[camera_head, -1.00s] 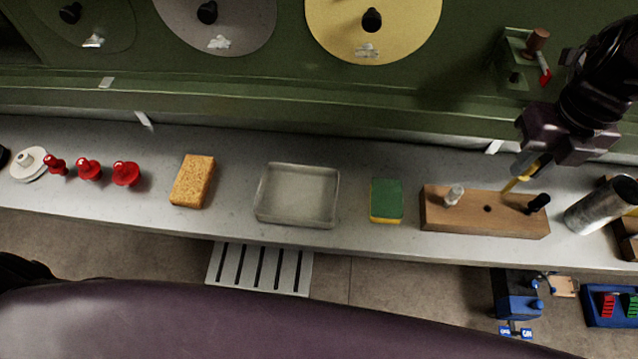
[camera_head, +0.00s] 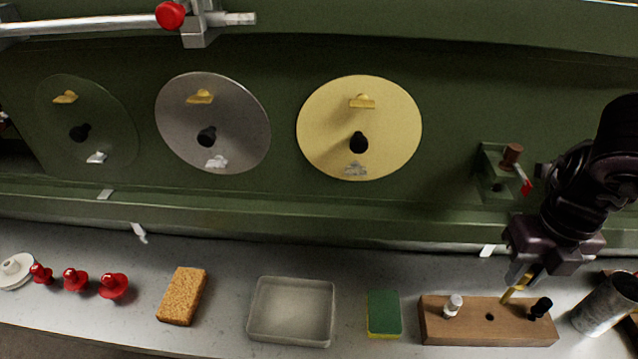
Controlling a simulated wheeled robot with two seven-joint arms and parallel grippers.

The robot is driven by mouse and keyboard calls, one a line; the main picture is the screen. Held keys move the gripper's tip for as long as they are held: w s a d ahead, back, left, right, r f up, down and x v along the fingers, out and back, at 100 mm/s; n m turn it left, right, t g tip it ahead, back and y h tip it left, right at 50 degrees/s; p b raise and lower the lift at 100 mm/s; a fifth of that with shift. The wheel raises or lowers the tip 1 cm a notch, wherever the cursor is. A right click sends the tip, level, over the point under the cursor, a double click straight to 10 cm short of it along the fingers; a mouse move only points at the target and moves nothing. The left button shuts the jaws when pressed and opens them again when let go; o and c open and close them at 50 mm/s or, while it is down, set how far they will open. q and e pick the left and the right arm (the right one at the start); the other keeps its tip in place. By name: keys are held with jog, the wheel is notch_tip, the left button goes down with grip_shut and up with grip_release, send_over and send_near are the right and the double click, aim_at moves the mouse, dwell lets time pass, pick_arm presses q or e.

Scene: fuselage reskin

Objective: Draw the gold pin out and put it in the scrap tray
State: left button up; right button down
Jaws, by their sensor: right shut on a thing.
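My right gripper (camera_head: 522,278) is shut on the gold pin (camera_head: 512,291), which slants down and left from the jaws. The pin's lower end shows at the back edge of a wooden block (camera_head: 460,330) on the bench. I cannot tell whether it touches the block or is above it. A white peg (camera_head: 453,305) and a black peg (camera_head: 541,307) stand in the block, with an open dark hole (camera_head: 490,316) between them. The scrap tray, a shallow grey square tray (camera_head: 291,311), lies empty further left. My left gripper is not in view.
A green and yellow sponge (camera_head: 384,313) lies between tray and block. A metal cylinder (camera_head: 604,305) is right of the block. An orange sponge (camera_head: 182,296) and several red knobs (camera_head: 113,286) are at left. Round discs (camera_head: 385,110) and a bracket (camera_head: 497,170) are on the green wall.

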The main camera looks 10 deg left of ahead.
aim_at(501, 303)
jog(key=shift+f+b, duration=0.9)
jog(key=shift+f, duration=1.1)
jog(key=shift+r, duration=0.1)
notch_tip(501, 303, up, 4)
jog(key=shift+r+p, duration=0.1)
jog(key=shift+p, duration=1.15)
notch_tip(501, 303, down, 10)
jog(key=b, duration=0.5)
jog(key=shift+r+b, duration=0.1)
jog(key=shift+b, duration=0.2)
notch_tip(501, 303, up, 7)
jog(key=p, duration=0.6)
jog(key=shift+w+f, duration=0.1)
jog(key=shift+f, duration=0.1)
jog(key=shift+r+p, duration=0.3)
jog(key=shift+r, duration=0.2)
